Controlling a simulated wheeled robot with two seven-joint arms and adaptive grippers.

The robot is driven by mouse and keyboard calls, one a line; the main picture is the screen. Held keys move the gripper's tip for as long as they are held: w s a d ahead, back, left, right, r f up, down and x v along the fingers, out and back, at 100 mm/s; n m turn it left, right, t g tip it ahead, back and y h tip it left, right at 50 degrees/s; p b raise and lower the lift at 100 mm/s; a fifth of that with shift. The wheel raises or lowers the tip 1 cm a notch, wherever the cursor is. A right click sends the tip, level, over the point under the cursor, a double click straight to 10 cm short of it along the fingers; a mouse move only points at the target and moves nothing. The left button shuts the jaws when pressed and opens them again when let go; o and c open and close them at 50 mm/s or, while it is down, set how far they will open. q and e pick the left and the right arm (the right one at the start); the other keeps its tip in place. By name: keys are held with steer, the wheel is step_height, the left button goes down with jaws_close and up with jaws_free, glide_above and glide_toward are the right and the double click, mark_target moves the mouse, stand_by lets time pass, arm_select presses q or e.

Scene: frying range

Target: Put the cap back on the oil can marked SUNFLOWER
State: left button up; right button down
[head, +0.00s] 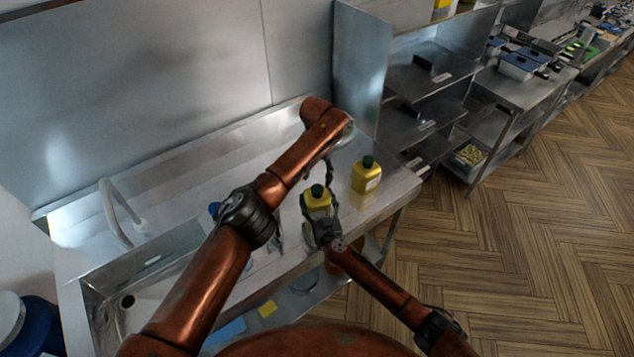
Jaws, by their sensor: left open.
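Two yellow oil cans with dark caps stand at the right end of the steel counter. The nearer can (317,203) is between the fingers of my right gripper (319,207), which appear to press its two sides. A dark green cap (317,190) shows at its top; I cannot tell whether it is seated. My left gripper (329,170) is open, pointing down close above that cap, with its fingers partly hidden. The other can (365,180) stands upright to the right, with a dark cap (368,161) on top. The label lettering is too small to read.
The steel counter (185,190) has a sink with a curved tap (120,215) at the left. A shelf unit (430,75) stands beyond the right end. Counter behind the cans is clear. The wooden floor (500,260) at the right is free.

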arm_select(q)
steer(key=shift+r, duration=0.15)
steer(key=o, duration=0.5)
steer(key=shift+o, duration=0.2)
step_height(320, 180, up, 12)
stand_by(0.5)
arm_select(e)
steer(key=shift+c, duration=1.8)
jaws_free()
